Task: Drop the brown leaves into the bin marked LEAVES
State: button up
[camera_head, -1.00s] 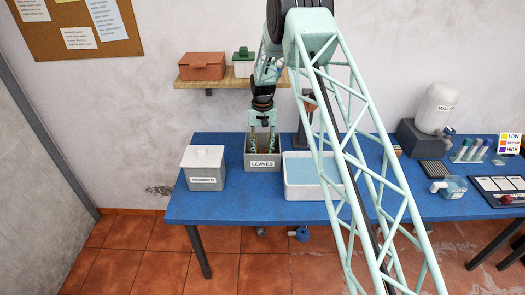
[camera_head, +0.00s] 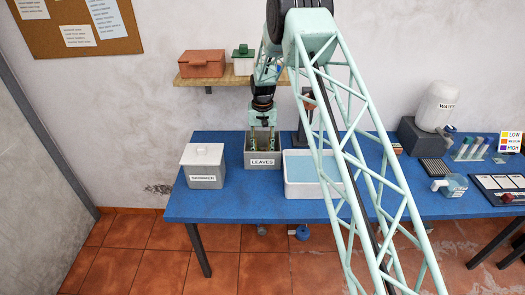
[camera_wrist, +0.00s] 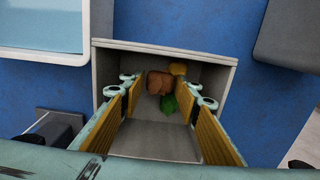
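The grey open-topped bin marked LEAVES (camera_head: 263,162) stands on the blue table. My gripper (camera_head: 262,146) points down into it. In the wrist view my gripper (camera_wrist: 166,98) is open, its yellow finger pads wide apart and nothing held between them. The bin (camera_wrist: 222,88) shows around the fingers. The head view does not show the bin's contents clearly.
A grey lidded box (camera_head: 203,168) stands left of the bin. A white tray with a light-blue inside (camera_head: 302,192) stands close on its right. A wooden shelf (camera_head: 190,82) with two boxes is above and behind. Bare blue table (camera_head: 235,209) lies in front.

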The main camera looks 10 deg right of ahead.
jog(key=o, duration=0.4)
jog(key=shift+r, duration=0.15)
jog(key=shift+r+p, duration=0.4)
jog(key=shift+r, duration=0.35)
notch_tip(320, 180, up, 6)
jog(key=shift+r, duration=0.45)
dwell(0.4)
